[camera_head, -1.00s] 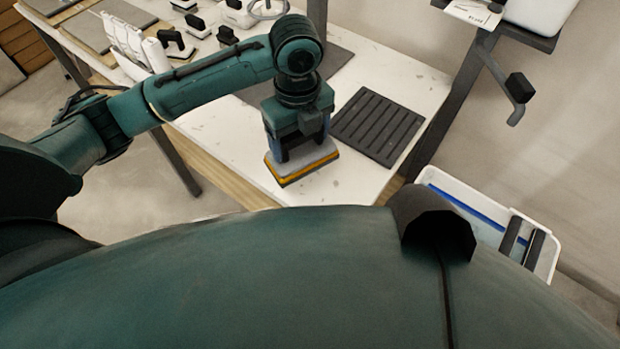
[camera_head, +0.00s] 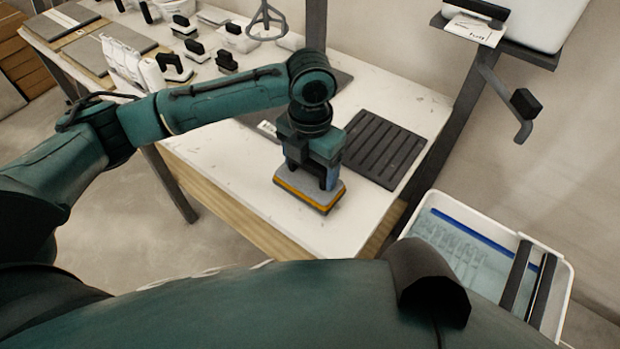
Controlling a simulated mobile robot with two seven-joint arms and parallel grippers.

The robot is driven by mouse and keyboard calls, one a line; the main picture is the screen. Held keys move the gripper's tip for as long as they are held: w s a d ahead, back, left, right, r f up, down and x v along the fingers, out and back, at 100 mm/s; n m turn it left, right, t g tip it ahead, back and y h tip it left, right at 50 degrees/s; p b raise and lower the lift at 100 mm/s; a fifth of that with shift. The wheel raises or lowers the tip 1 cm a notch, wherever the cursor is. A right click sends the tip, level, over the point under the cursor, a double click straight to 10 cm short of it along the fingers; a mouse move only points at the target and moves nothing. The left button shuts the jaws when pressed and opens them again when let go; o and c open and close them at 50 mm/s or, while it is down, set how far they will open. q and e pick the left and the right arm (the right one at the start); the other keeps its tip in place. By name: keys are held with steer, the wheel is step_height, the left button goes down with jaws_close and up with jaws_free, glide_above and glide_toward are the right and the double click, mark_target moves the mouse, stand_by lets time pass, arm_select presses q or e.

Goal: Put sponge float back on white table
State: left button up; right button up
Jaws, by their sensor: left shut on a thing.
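The sponge float (camera_head: 310,190), a flat block with a grey upper plate and a yellow-orange layer at its edge, is at the near part of the white table (camera_head: 225,170). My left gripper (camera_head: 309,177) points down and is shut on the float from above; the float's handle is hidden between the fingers. The float is level and at or very close to the table top; I cannot tell whether it touches. My right gripper is not in view.
A dark ribbed mat (camera_head: 377,148) lies just right of the float. A white water tub (camera_head: 448,235) with dark rollers stands beyond the table's right edge. Bare table lies around the float.

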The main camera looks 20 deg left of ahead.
mark_target(310, 176)
arm_select(q)
steer(key=shift+f, duration=1.9)
steer(key=shift+f, duration=0.15)
steer(key=o, duration=1.2)
step_height(310, 176, up, 12)
steer(key=shift+r, duration=0.15)
